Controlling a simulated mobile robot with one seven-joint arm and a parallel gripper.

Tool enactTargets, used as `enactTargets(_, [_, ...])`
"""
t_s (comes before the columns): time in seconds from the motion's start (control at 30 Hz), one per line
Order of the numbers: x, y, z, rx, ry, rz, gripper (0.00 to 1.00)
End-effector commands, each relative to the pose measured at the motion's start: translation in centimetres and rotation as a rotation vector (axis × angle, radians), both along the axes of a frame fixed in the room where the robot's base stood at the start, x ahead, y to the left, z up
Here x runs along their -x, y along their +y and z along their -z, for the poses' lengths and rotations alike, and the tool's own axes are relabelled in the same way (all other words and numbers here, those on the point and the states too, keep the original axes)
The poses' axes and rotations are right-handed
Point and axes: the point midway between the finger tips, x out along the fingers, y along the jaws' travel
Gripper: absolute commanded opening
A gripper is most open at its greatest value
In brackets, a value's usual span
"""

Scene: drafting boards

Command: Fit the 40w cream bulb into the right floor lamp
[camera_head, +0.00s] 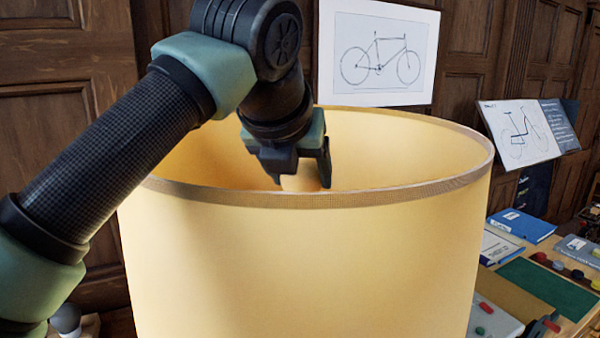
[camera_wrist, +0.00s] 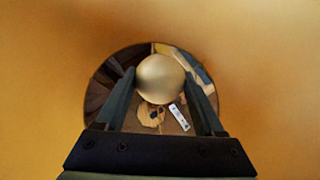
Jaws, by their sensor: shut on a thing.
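The large cream lamp shade (camera_head: 310,265) fills the middle of the head view, its round top open. My gripper (camera_head: 300,180) points down inside the top opening, just behind the near rim. It is shut on the round cream bulb (camera_wrist: 160,78), which sits between the two fingers in the wrist view. Only a small part of the bulb (camera_head: 298,184) shows in the head view, between the fingertips. The shade's inner wall (camera_wrist: 50,40) surrounds the gripper. The lamp's socket cannot be made out; the bulb covers the middle of the lower opening. No wattage marking is readable.
A table at the right holds a blue book (camera_head: 521,225), a green mat (camera_head: 548,288) and small coloured pieces. A rounded pale grey thing (camera_head: 67,318) stands at lower left. Through the shade's bottom opening, a white strip (camera_wrist: 180,117) shows.

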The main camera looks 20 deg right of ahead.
Motion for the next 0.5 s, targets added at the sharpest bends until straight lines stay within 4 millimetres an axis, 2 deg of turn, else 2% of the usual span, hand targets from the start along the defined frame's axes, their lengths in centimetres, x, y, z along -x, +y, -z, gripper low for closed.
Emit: enactTargets(0.5, [0.0,-0.01,0.64,0.0,0.0,0.0,0.35])
